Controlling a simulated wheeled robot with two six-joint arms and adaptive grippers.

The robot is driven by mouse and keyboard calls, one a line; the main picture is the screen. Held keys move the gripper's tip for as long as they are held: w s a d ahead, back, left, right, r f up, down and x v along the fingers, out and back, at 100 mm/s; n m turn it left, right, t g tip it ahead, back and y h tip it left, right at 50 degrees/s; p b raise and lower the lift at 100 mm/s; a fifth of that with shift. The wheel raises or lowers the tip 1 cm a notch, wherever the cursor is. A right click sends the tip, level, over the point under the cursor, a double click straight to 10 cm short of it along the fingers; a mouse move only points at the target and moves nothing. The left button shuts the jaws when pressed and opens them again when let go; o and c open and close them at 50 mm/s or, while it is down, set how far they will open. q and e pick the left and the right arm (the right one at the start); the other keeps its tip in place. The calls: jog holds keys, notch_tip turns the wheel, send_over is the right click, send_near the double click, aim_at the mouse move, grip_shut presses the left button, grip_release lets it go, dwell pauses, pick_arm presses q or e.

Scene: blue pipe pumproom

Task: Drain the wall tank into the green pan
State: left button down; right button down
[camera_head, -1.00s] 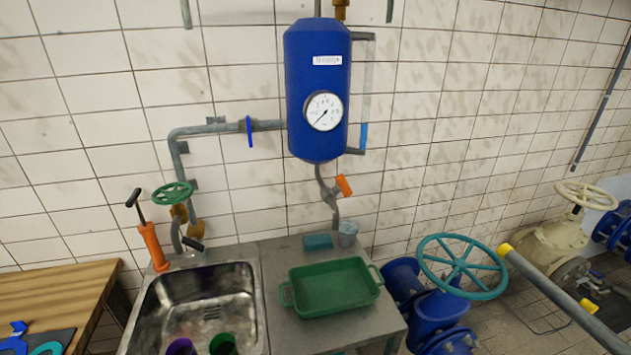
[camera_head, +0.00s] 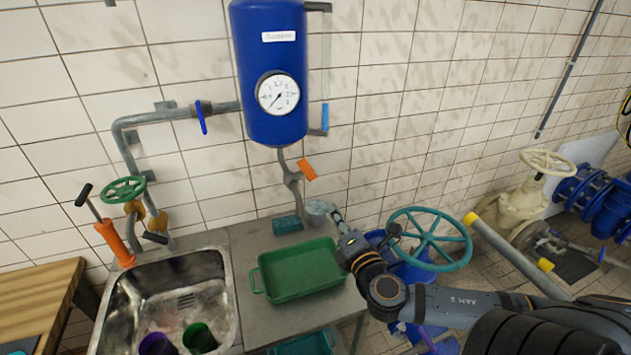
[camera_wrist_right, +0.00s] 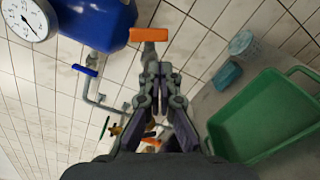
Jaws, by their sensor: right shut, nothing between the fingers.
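The blue wall tank (camera_head: 272,40) hangs on the tiled wall with a round gauge (camera_head: 278,93) on its front. A grey drain pipe with an orange-handled valve (camera_head: 307,170) comes down from its bottom; the pipe's lower end is behind the pan's back edge. The empty green pan (camera_head: 262,293) sits on the steel counter; it also shows in the wrist view (camera_wrist_right: 265,115). My right gripper (camera_head: 337,217) is shut and empty, over the pan's right back side, below and right of the orange handle. In the wrist view the handle (camera_wrist_right: 149,35) shows just beyond the shut fingertips (camera_wrist_right: 158,72). My left gripper is out of view.
A teal block (camera_head: 287,225) and a grey cup (camera_head: 320,211) stand behind the pan. A steel sink (camera_head: 225,290) with two cups inside is left of it. A teal handwheel (camera_head: 430,240) on blue piping is close beside my right arm. A blue valve handle (camera_head: 201,117) sits on the side pipe.

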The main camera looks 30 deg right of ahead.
jog(key=b, duration=0.3)
send_near(312, 176)
jog(key=x, duration=0.2)
jog(key=p+x, duration=0.1)
jog(key=x, duration=0.2)
jog(key=shift+w+r, duration=0.15)
jog(key=shift+r, duration=0.1)
jog(key=shift+w+d+f+p, duration=0.2)
jog(key=shift+w+p, duration=0.15)
jog(key=shift+w, duration=0.4)
